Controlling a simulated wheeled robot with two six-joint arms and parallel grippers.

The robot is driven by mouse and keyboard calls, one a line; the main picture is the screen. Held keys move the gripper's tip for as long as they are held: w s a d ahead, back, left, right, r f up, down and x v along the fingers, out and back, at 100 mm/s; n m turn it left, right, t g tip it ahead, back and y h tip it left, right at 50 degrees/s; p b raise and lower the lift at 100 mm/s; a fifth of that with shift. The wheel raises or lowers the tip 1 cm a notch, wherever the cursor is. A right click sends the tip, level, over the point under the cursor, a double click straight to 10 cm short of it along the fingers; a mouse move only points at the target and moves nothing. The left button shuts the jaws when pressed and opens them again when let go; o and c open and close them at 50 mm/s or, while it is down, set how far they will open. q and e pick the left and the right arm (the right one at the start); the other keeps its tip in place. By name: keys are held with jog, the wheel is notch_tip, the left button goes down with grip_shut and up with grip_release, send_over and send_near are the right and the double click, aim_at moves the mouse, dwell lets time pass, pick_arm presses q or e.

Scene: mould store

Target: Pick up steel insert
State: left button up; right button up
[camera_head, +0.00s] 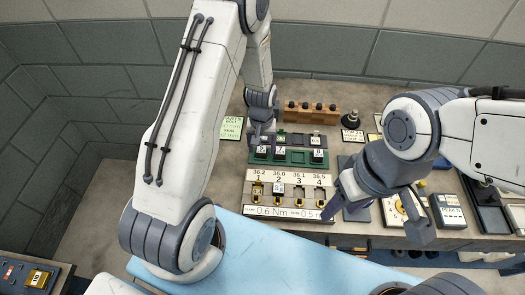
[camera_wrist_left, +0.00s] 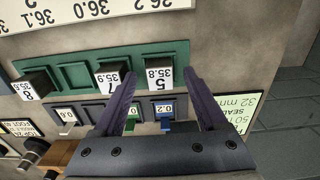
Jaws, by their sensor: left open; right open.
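Dark steel inserts with white number labels sit in a green tray (camera_head: 298,158) on the bench. The one marked 5, 35.8 (camera_wrist_left: 159,78) is in the end pocket, with the insert marked 7, 35.9 (camera_wrist_left: 112,74) beside it and the insert marked 8 (camera_wrist_left: 35,86) further along. My left gripper (camera_wrist_left: 160,82) is open, its fingertips either side of insert 5 in the wrist view; I cannot tell whether they touch it. My right gripper (camera_head: 378,222) is open and empty, in front of the bench's right part.
A white board (camera_head: 288,212) with numbered pockets lies in front of the green tray. A wooden rack (camera_head: 312,113) with dark knobs stands behind. Coloured tabs (camera_wrist_left: 167,124) lie beside the tray. A calculator-like device (camera_head: 448,211) lies right.

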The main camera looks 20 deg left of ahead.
aim_at(262, 148)
pick_arm(q)
grip_shut()
jog(key=shift+r, duration=0.15)
jog(key=shift+r+b, duration=0.3)
jog(key=shift+r, duration=0.25)
notch_tip(262, 148, up, 2)
jog(key=shift+w+r+b, duration=0.1)
jog(key=shift+r+b, duration=0.1)
jog(key=shift+b, duration=0.3)
jog(key=d+r+b, duration=0.3)
jog(key=d+r, duration=0.4)
jog(key=d, duration=0.4)
jog(key=shift+w+d+r, duration=0.15)
jog(key=shift+w+d, duration=0.1)
jog(key=shift+d, duration=0.1)
